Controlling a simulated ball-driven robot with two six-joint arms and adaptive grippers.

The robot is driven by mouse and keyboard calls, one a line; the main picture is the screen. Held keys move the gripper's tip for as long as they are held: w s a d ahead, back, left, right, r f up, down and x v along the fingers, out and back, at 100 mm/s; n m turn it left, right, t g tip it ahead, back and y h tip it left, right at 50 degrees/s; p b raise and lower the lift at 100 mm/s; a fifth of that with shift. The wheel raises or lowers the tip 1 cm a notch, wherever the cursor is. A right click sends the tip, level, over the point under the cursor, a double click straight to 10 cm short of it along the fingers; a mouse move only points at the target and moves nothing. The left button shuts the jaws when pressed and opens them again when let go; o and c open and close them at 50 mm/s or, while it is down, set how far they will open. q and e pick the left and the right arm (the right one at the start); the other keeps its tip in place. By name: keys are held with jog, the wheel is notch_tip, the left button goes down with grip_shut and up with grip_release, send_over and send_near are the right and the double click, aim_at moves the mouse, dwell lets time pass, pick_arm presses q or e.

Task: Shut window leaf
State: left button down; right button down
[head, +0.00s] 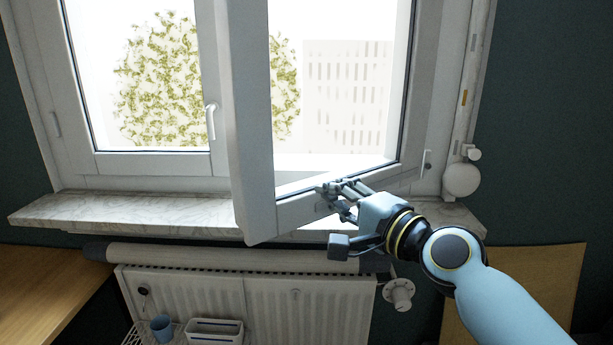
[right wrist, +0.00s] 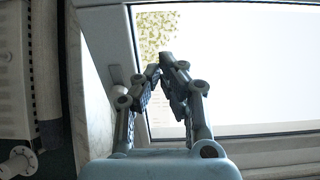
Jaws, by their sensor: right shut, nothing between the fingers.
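The right window leaf (head: 252,150) has a white frame and stands open, swung into the room. Its free edge is at the left and nearer to me; its far side runs back to the window frame (head: 428,80) at the right. My right gripper (head: 328,190) is shut and empty, with its fingers at the leaf's lower rail; whether they touch it I cannot tell. The right wrist view shows the closed fingertips (right wrist: 162,66) in front of the leaf's frame (right wrist: 118,50) and glass. My left gripper is not in view.
The left leaf (head: 152,166) with its white handle (head: 210,120) is shut. A marble sill (head: 100,212) runs below the window. Under it are a grey roll (head: 220,258), a radiator (head: 250,290) and its knob (head: 400,293). A wooden desk (head: 50,290) is at left.

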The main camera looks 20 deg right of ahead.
aim_at(298, 174)
jog(key=x, duration=0.7)
jog(key=shift+w+a, duration=0.15)
jog(key=shift+w, duration=0.25)
